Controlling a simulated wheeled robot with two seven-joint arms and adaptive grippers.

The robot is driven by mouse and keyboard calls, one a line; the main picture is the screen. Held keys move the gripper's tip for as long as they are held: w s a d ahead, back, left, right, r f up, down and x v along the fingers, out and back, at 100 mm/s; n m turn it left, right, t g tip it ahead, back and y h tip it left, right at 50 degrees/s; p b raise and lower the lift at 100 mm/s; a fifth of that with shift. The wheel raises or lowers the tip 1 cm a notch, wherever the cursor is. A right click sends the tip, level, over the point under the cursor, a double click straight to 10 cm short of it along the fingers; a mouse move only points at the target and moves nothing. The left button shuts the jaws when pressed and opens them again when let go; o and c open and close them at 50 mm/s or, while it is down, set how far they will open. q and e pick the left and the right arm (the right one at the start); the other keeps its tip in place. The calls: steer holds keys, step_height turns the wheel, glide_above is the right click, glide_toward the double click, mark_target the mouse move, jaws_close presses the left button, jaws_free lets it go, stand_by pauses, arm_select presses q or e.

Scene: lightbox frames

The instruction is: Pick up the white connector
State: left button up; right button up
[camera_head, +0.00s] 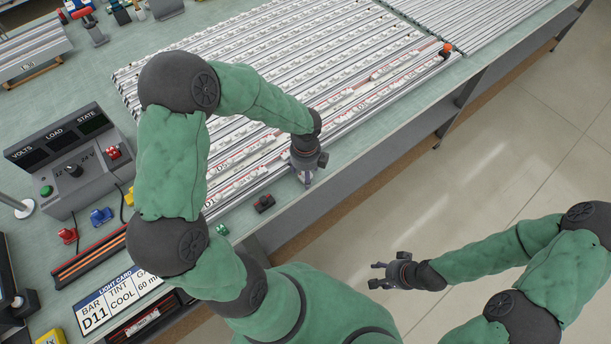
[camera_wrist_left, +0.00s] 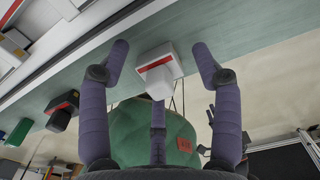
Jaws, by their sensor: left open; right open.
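The white connector (camera_wrist_left: 155,80), a white block with a red stripe on its housing, lies on the green bench top in the left wrist view. My left gripper (camera_wrist_left: 160,52) is open, with one finger on either side of the connector and a third below it. Whether any finger touches it I cannot tell. In the head view my left gripper (camera_head: 306,178) points down near the front edge of the bench and hides the connector. My right gripper (camera_head: 378,274) is open and empty over the floor.
A black connector with a red stripe (camera_head: 264,203) lies beside my left gripper, and a green one (camera_head: 222,229) lies further left. Rows of white rails (camera_head: 290,60) fill the bench behind.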

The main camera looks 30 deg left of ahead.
arm_select(q)
steer(key=shift+f, duration=0.1)
steer(key=c, duration=1.2)
